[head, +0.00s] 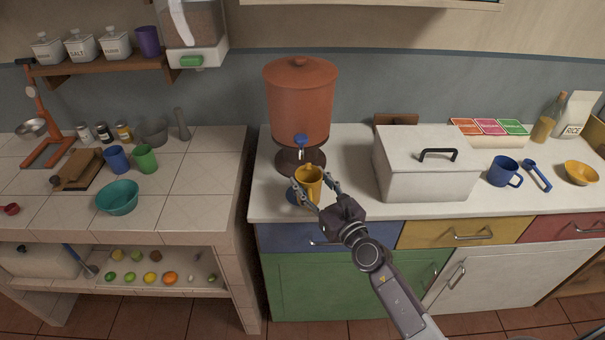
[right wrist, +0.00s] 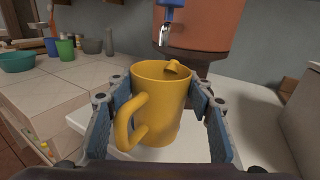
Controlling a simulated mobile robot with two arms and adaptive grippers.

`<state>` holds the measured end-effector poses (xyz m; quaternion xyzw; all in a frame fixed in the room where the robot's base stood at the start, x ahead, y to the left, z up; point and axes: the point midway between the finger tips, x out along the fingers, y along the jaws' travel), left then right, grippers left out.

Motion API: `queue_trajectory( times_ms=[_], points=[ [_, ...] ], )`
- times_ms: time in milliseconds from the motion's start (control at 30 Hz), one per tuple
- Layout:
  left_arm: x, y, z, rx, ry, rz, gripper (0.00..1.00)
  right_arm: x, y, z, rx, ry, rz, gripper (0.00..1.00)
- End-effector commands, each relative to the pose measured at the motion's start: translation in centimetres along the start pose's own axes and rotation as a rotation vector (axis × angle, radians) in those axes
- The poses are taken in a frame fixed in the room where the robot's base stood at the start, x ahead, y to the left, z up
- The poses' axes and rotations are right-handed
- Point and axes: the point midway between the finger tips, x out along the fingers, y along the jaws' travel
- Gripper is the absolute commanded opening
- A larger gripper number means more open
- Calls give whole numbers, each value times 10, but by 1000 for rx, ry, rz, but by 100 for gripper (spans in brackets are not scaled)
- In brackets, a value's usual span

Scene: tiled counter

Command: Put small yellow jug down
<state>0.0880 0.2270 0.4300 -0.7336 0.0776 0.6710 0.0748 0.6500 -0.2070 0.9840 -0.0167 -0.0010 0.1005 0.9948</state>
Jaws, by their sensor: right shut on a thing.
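The small yellow jug (head: 308,184) is upright between the fingers of my right gripper (head: 318,190), near the front edge of the white counter and in front of the clay dispenser's blue tap. In the right wrist view the jug (right wrist: 172,100) sits between the two blue-padded fingers (right wrist: 160,125), with its handle to the left, towards the camera. A small spout shows at its rim. My right gripper is shut on the jug. I cannot tell whether its base touches the counter (head: 350,205). My left gripper is not in view.
The clay dispenser (head: 300,105) stands on a dark base behind the jug. A white lidded box (head: 425,170) is to the right, then a blue mug (head: 503,172) and a yellow bowl (head: 580,173). A gap separates the tiled counter (head: 190,190) at left. Some counter beside the jug is clear.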

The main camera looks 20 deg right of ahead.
Motion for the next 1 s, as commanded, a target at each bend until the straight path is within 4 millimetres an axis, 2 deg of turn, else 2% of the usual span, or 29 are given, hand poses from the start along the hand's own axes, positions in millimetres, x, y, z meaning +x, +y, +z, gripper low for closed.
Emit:
queue_trajectory(
  times_ms=[167,367,400,433,867,900,1000],
  points=[
    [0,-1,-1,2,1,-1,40,15,0,1,0,-2,0,23],
    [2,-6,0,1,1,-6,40,46,-1,1,-1,-3,-1,23],
    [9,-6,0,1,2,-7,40,45,0,-11,-4,3,0,23],
    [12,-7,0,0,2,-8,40,44,0,-15,-4,3,1,23],
    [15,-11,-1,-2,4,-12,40,44,0,-19,0,0,-1,23],
    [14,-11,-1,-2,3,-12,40,44,0,-18,-1,0,-1,51],
    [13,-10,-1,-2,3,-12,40,44,0,-18,-1,1,-1,62]
  ],
)
